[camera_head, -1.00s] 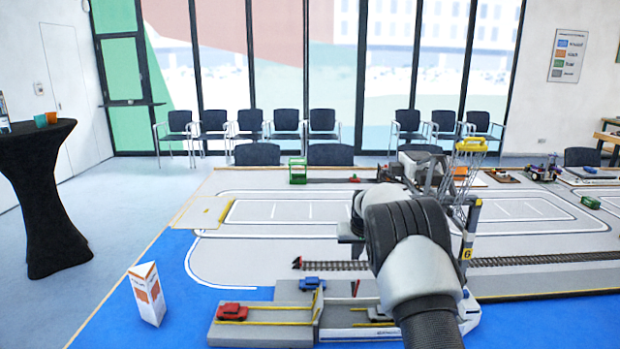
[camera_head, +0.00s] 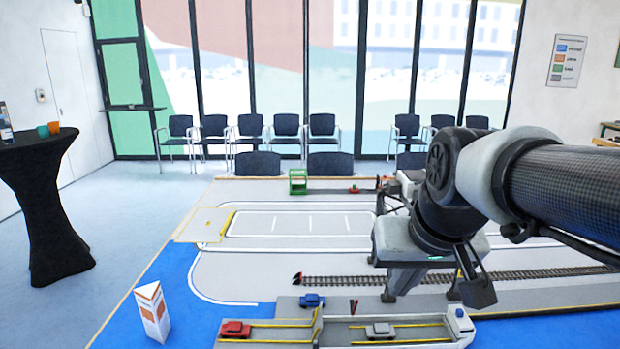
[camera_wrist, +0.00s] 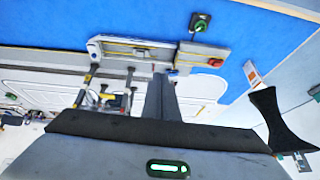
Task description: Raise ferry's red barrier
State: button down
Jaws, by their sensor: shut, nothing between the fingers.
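The ferry (camera_head: 460,325) is the pale grey and white vessel with yellow rails at the front of the table, with a grey car (camera_head: 380,330) on its deck. It also shows in the wrist view (camera_wrist: 115,45). A small dark and red upright piece (camera_head: 353,306) stands just behind the ferry's left part; I cannot tell whether it is the red barrier. No red barrier is clear in the wrist view. My gripper (camera_head: 390,296) is above the table, behind the ferry and apart from it. In the wrist view its fingers (camera_wrist: 163,82) are together and empty.
A grey dock with a red car (camera_head: 235,329) and a blue car (camera_head: 312,300) adjoins the ferry on the left. A railway track (camera_head: 340,280) runs behind. A triangular card (camera_head: 152,311) stands on the blue mat at left. The grey road area at left is largely clear.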

jog(key=s+f+p, duration=0.1)
jog(key=s+f, duration=0.1)
jog(key=s, duration=0.7)
jog(key=shift+s, duration=0.4)
jog(key=shift+d, duration=0.1)
